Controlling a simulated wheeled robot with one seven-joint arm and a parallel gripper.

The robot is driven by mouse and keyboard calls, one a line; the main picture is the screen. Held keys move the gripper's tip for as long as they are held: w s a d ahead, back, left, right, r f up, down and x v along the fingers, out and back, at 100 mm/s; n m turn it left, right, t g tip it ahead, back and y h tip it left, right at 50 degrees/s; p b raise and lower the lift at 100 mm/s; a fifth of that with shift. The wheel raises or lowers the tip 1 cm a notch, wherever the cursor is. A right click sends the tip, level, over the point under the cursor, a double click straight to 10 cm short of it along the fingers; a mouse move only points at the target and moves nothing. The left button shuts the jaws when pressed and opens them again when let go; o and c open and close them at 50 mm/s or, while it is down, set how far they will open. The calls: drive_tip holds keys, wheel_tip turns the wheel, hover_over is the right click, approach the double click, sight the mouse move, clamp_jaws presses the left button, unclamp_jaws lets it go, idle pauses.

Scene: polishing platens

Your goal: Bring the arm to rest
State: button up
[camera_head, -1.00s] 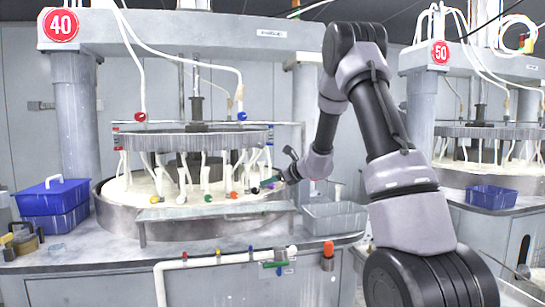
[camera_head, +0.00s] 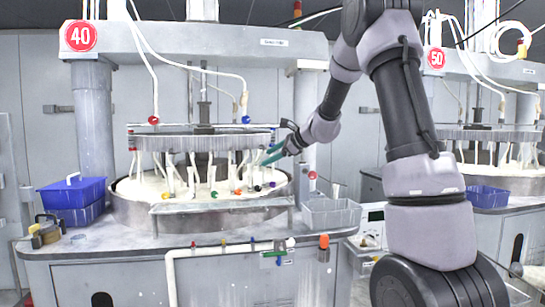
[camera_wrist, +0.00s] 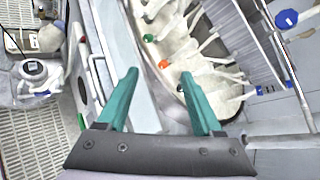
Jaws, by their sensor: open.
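My gripper (camera_head: 272,155) is at the right side of the round polishing machine marked 40, above its basin rim. In the wrist view my gripper (camera_wrist: 160,78) shows two green fingers spread apart with nothing between them. Beyond the fingers lie the basin's metal rim and the pale platen (camera_wrist: 165,50) with white hoses and coloured knobs. My arm (camera_head: 400,100) reaches from the lower right, up and over, then down to the left. I cannot tell the exact gap between the fingertips and the machine.
A blue lidded box (camera_head: 75,200) stands left of the basin (camera_head: 135,212). A clear bin (camera_head: 332,214) stands at its right front. An orange-topped fitting (camera_head: 324,241) and a white pipe (camera_head: 200,252) line the bench front. Machine 50, with a blue bin (camera_head: 487,198), stands at right.

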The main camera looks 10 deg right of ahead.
drive_tip(key=shift+s+r, duration=0.25)
drive_tip(key=shift+s, duration=0.05)
